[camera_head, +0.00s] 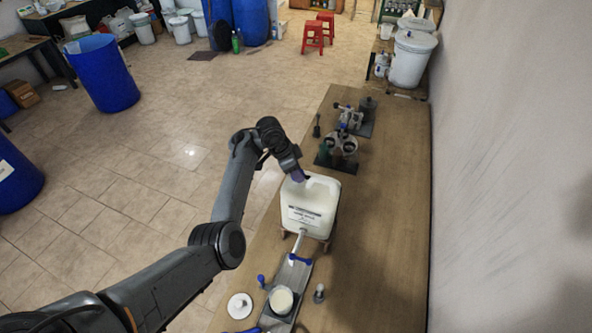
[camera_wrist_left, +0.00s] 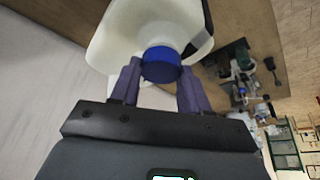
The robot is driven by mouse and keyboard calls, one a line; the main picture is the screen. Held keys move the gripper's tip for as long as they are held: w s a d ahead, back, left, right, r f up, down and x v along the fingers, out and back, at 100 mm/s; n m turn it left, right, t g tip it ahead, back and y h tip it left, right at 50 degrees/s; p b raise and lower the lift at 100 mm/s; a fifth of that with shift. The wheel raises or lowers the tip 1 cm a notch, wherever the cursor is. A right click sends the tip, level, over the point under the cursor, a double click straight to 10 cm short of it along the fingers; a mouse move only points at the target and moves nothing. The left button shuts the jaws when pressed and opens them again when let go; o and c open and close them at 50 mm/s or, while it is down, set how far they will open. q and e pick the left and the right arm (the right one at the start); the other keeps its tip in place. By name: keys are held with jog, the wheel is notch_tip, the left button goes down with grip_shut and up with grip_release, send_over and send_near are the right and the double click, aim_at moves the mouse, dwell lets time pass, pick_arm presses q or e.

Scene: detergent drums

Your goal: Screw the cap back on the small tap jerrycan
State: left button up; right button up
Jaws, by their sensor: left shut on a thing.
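My left gripper (camera_head: 298,177) is above the can's far-left top corner. In the left wrist view its purple fingers (camera_wrist_left: 159,72) are shut on the blue cap (camera_wrist_left: 161,65), one on each side. The cap lies against the can's top; whether its thread is engaged is hidden. A tap with a blue handle (camera_head: 299,259) is at the can's near side. My right gripper is out of view.
A tray with a cream round container (camera_head: 281,299) stands nearer, beside a white disc (camera_head: 239,306) and small blue-topped pieces. The bench's right side is clear, with a wall beyond.

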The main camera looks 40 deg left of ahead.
pick_arm(q)
jog(key=shift+f, duration=0.1)
jog(key=m+g+h, duration=0.1)
jog(key=m, duration=0.3)
jog(key=shift+a+m, duration=0.15)
jog(key=shift+m, duration=0.15)
jog(key=shift+f+m+g, duration=0.1)
jog(key=shift+m+g, duration=0.3)
jog(key=shift+m, duration=0.2)
jog(key=shift+w+f+m+g+h+b, duration=0.1)
jog(key=shift+m+g+h+b, duration=0.2)
jog(key=shift+m+b, duration=0.6)
jog(key=shift+m+g+b, duration=0.3)
jog(key=shift+m+b, duration=0.4)
jog(key=shift+b, duration=0.9)
jog(key=shift+w+m+g+b, duration=0.1)
jog(key=shift+m+g+b, duration=0.2)
jog(key=shift+m+b, duration=1)
jog(key=shift+b, duration=0.8)
